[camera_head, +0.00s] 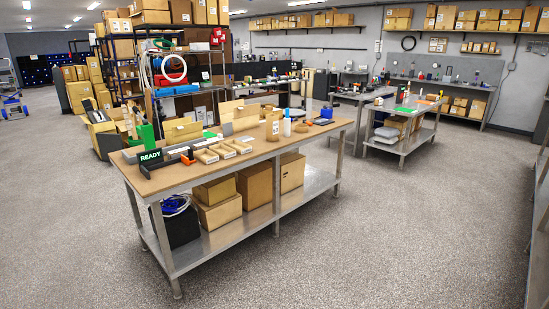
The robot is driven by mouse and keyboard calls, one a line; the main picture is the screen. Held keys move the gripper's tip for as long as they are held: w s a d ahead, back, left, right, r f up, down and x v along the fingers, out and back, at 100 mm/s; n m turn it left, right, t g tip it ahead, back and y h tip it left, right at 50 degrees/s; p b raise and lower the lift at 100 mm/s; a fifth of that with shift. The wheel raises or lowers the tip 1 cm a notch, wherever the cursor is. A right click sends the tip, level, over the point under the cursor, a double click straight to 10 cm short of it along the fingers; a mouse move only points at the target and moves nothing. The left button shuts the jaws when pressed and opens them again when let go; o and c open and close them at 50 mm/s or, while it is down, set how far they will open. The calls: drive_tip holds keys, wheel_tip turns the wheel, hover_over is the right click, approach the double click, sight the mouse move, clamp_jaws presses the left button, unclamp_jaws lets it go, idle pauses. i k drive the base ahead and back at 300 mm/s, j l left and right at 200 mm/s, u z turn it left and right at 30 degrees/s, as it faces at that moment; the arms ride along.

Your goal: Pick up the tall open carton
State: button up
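I cannot tell for certain which box is the tall open carton. A tall brown carton (98,117) with raised flaps stands at the left, behind the near workbench, and its lower part is partly hidden. Cartons with raised flaps also sit on the near workbench: one at the back left (183,131) and one near the middle (244,118). My gripper is not in view.
The grey floor (400,240) in front and to the right is clear.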

sight(272, 119)
drive_tip(key=i+u, duration=0.25)
drive_tip(key=i, duration=2)
drive_tip(key=i+u, duration=0.15)
drive_tip(key=i, duration=0.3)
drive_tip(key=i+l+u, duration=0.15)
drive_tip(key=i, duration=0.3)
drive_tip(key=i+l+u, duration=0.15)
drive_tip(key=i, duration=0.3)
drive_tip(key=i+l+u, duration=0.2)
drive_tip(key=i+u, duration=0.15)
drive_tip(key=i+l+u, duration=0.75)
